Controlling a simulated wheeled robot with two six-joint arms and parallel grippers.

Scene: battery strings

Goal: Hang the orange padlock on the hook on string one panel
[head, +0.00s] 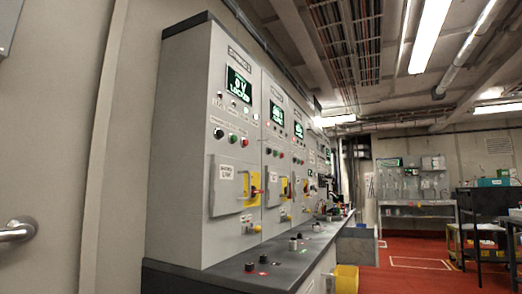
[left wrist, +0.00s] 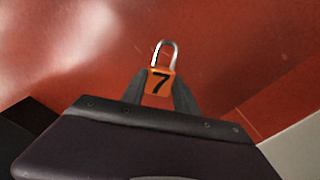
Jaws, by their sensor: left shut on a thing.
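The orange padlock (left wrist: 159,82) bears a black 7. Its silver shackle points up and away in the left wrist view. My left gripper (left wrist: 158,88) is shut on the padlock's body, with a dark finger on each side. A row of grey string panels stands in the head view. The nearest panel (head: 232,165) has a green-lit screen reading 0 V LOCKED, and its top label is too small to read surely. I cannot make out the hook. Neither gripper shows in the head view.
A dark ledge (head: 225,280) with several small knobs runs along the panels' foot. A shelf bench (head: 418,205) and a dark cart (head: 485,225) stand at the far right. The red floor between is open.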

